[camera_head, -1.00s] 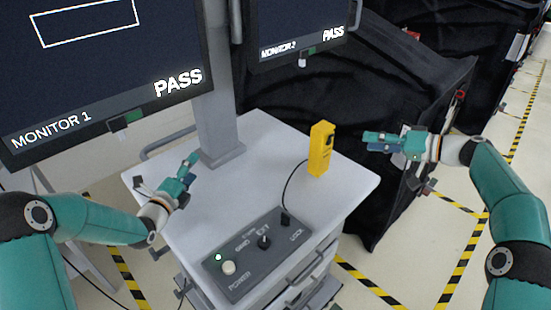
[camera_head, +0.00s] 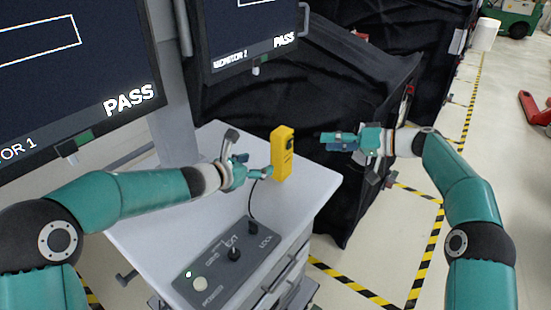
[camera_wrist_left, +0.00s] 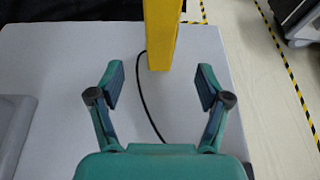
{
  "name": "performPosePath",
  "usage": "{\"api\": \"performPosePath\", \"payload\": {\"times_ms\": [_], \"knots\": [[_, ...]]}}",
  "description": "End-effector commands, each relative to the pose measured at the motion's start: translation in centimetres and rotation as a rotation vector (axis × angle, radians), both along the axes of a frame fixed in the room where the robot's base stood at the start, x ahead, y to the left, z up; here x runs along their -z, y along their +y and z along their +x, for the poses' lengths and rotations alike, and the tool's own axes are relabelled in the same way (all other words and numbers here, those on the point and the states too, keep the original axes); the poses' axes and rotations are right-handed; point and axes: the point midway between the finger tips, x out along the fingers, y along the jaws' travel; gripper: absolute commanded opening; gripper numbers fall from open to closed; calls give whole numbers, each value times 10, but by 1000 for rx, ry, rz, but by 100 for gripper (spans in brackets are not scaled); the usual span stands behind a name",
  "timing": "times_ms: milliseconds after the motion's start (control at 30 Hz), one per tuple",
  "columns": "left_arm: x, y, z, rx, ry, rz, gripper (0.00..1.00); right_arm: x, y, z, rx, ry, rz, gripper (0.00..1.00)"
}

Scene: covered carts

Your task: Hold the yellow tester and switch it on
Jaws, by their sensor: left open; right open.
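The yellow tester (camera_head: 282,155) stands upright on the light grey cart top (camera_head: 150,228), with a black cable running from it to the control box. In the left wrist view the tester (camera_wrist_left: 161,35) is ahead of the fingers, roughly centred between them. My left gripper (camera_head: 262,166) is open just left of the tester; in its wrist view the left gripper (camera_wrist_left: 160,85) has nothing between its fingertips. My right gripper (camera_head: 322,140) is open and empty to the right of the tester, beyond the cart's edge. The tester's front details are too small to read.
A dark grey control box (camera_head: 215,270) with a green light, a pale button and a black lever sits at the cart's front. Monitor 1 (camera_head: 70,60) and monitor 2 (camera_head: 245,35) show PASS. A black-covered cart (camera_head: 330,90) stands behind.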

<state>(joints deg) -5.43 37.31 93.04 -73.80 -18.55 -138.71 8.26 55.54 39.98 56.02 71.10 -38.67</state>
Motion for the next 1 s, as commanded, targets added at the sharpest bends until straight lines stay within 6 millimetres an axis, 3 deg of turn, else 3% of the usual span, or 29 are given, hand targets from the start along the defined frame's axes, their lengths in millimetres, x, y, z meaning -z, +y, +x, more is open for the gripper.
{"api": "performPosePath", "payload": {"times_ms": [500,700,1000], "knots": [[39,-54,74,-1,0,-2,77,0,0,0,0,0,0,42],[46,-66,90,1,-1,-2,77,0,0,0,0,0,0,42],[50,-71,97,-2,1,-4,77,0,0,0,0,0,0,42]]}}
